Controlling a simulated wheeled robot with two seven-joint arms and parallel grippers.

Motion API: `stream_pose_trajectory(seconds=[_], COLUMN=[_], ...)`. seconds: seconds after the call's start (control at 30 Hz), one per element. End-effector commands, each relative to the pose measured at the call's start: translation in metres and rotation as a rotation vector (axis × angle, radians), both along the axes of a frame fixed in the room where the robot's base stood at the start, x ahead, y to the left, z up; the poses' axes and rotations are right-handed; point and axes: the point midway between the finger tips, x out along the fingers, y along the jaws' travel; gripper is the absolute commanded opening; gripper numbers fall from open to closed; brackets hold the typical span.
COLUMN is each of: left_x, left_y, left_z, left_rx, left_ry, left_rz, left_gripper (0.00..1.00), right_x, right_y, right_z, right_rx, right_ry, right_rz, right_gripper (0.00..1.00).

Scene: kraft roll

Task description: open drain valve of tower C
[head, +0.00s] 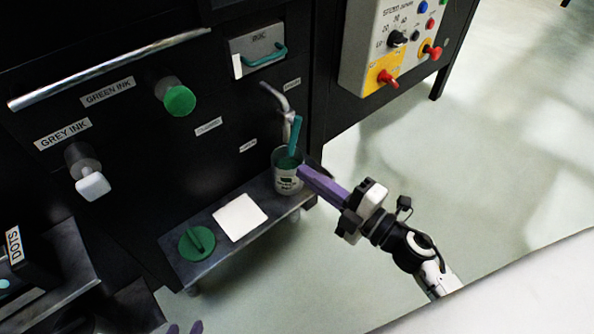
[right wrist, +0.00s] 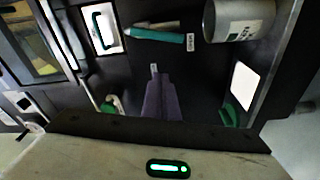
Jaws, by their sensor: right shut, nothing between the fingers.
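A grey drain tap (head: 284,105) with a teal lever handle (head: 295,137) sticks out of the black cabinet. The lever points down, slightly tilted, over a metal can (head: 288,180). My right gripper (head: 303,174) has its purple fingers shut and empty, beside the can and below the lever. In the right wrist view, the shut fingers (right wrist: 156,72) lie apart from the teal lever (right wrist: 158,35), with the can (right wrist: 235,18) at the top right. Only the purple fingertips of my left gripper (head: 183,328) show at the bottom edge, apart. I cannot read a tower C label.
A low shelf (head: 225,250) carries the can, a white square (head: 240,218) and a green lid (head: 197,243). Green (head: 179,100) and white (head: 93,184) knobs project from the cabinet. A control box (head: 395,45) stands at upper right. Floor to the right is clear.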

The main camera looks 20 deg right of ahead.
Motion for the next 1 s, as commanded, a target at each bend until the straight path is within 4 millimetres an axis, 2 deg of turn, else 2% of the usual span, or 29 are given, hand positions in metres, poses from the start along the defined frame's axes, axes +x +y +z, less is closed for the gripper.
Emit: stream_pose_trajectory(seconds=[0.2,0.47,0.5,0.7,1.0], left_x=[0.009,0.009,0.009,0.008,0.003], left_y=[0.0,0.0,0.0,-0.002,-0.002], left_z=[0.006,0.003,-0.002,-0.002,-0.004], left_rx=[-0.001,-0.002,-0.003,-0.017,-0.021], left_ry=[-0.022,-0.022,-0.022,-0.028,-0.018], left_rz=[0.0,0.001,0.002,0.008,0.01], left_gripper=[0.31,0.31,0.31,0.31,0.31], right_x=[0.037,0.086,0.084,0.086,0.087], right_y=[0.021,0.046,0.035,0.012,0.005], right_z=[0.004,0.005,-0.002,-0.006,-0.006], right_rx=[0.001,0.0,-0.004,-0.003,-0.002], right_ry=[-0.006,-0.004,-0.001,-0.001,-0.002], right_rz=[0.007,0.006,0.003,0.006,0.007], right_gripper=[0.0,0.0,0.0,0.0,0.0])
